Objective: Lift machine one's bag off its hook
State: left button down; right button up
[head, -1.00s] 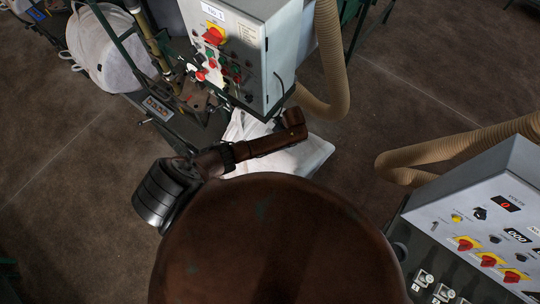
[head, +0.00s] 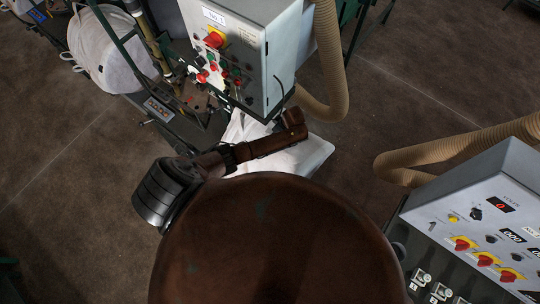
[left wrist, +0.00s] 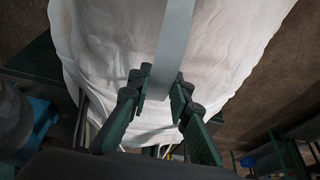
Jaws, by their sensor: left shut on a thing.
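My left gripper (left wrist: 165,84) shows in the left wrist view, its green fingers shut on a pale grey strap (left wrist: 174,45) that runs up and out of the picture. The white cloth bag (left wrist: 100,45) fills the space behind the fingers. In the head view, white cloth (head: 303,158) shows below the grey cabinet marked No 1 (head: 281,62), partly covered by my arm. The left gripper is hidden in the head view. I cannot make out the hook in either view. My right gripper is not in view.
A beige hose (head: 330,75) curves down beside the cabinet. Another white bag (head: 105,58) hangs in a green frame at the upper left. A grey control console (head: 490,225) with red knobs stands at the right.

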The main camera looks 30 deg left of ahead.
pick_arm(q)
jog(key=shift+w+d+r, duration=0.1)
jog(key=shift+r, duration=0.05)
dwell(0.3)
jog(key=shift+d, duration=2.1)
jog(key=shift+s+d, duration=0.2)
jog(key=shift+d, duration=1.7)
jog(key=shift+s+d, duration=0.1)
jog(key=shift+d, duration=0.3)
